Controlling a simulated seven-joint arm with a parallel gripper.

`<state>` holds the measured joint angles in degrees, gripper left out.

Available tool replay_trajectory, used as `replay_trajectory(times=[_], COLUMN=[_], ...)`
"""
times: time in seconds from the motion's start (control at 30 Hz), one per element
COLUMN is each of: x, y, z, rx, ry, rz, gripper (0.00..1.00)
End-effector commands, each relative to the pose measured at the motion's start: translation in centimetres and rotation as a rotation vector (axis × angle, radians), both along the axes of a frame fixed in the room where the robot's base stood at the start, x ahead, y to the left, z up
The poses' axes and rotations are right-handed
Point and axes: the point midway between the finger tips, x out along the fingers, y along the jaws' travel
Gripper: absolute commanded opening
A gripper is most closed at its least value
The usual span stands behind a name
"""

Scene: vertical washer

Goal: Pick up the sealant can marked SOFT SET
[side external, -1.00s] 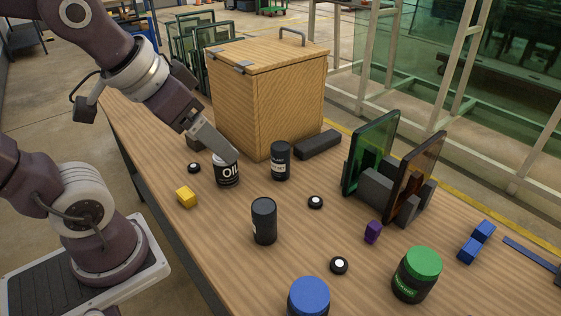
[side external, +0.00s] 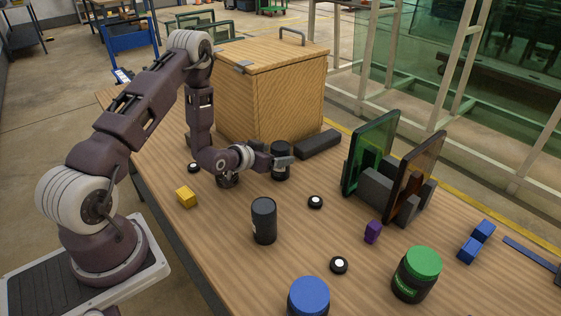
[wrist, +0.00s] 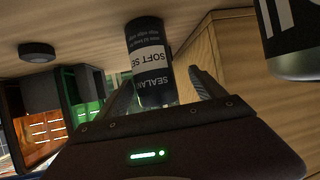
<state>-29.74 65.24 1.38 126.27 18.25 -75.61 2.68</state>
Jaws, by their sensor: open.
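The sealant can marked SOFT SET (wrist: 150,62) is a black cylinder with a white label band. It appears upside down in the wrist view, between the two spread fingers of my gripper (wrist: 163,90). Its end nearest the gripper body is partly hidden. In the side view the black can (side external: 280,174) stands upright in front of the wooden box. My gripper (side external: 284,161) is low and roughly level there, with a finger across the can's upper part. The fingers are open; I cannot tell whether either touches the can.
The wooden box (side external: 262,100) is close behind. A dark bar (side external: 318,144) lies to the right. Another black can (side external: 264,222) stands nearer the camera.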

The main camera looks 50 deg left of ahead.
Motion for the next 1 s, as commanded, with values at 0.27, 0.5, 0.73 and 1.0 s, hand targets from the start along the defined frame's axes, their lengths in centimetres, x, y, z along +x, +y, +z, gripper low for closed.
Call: replay_trajectory(times=[0.27, 0.5, 0.73, 1.0], x=[4.4, 4.7, 4.6, 4.7], y=[0.1, 0.1, 0.1, 0.1], z=[-1.6, -1.8, -1.7, -1.6], rx=[0.000, -0.001, -0.001, 0.000], ry=[0.000, 0.001, 0.001, -0.001], rz=[-0.001, -0.001, -0.001, -0.001], gripper=[0.79, 0.79, 0.34, 0.00])
